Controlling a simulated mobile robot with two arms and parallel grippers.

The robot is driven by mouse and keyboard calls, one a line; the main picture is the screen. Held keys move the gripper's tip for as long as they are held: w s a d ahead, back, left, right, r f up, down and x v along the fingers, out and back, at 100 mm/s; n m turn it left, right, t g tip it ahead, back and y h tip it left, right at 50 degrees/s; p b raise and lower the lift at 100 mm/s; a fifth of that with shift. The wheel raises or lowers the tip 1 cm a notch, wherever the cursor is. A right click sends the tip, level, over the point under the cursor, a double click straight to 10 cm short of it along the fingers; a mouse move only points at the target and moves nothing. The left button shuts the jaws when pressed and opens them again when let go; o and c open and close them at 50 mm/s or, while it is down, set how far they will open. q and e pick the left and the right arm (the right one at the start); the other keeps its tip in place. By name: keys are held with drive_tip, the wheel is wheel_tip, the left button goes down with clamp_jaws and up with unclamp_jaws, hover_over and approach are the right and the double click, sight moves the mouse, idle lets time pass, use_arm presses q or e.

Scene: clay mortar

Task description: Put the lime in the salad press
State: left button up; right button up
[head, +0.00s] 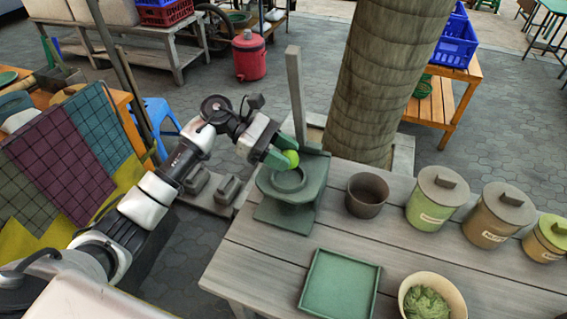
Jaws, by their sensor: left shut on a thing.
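The lime (291,158) is a small bright yellow-green ball in the head view. My left gripper (282,157) is shut on it and holds it at the far side of the press, over or close behind the ring-shaped opening. The salad press (284,212) is a dark green stand with a round opening and a tall upright post at its back, on the left end of the grey wooden table (240,262). Whether the lime touches the press cannot be told. My right gripper is not in view.
A dark clay mortar (367,204) stands right of the press. Several lidded canisters (436,199) line the table's right side. A green tray (340,284) and a bowl of green paste (432,282) are in front. A thick trunk (380,85) rises behind the table.

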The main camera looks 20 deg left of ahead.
use_arm(q)
wheel_tip(320, 180, down, 4)
drive_tip(key=shift+f+p, duration=0.1)
drive_tip(key=shift+p, duration=0.2)
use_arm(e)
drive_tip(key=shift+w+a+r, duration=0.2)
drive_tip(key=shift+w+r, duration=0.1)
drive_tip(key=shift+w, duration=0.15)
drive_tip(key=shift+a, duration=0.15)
use_arm(q)
drive_tip(key=o, duration=0.7)
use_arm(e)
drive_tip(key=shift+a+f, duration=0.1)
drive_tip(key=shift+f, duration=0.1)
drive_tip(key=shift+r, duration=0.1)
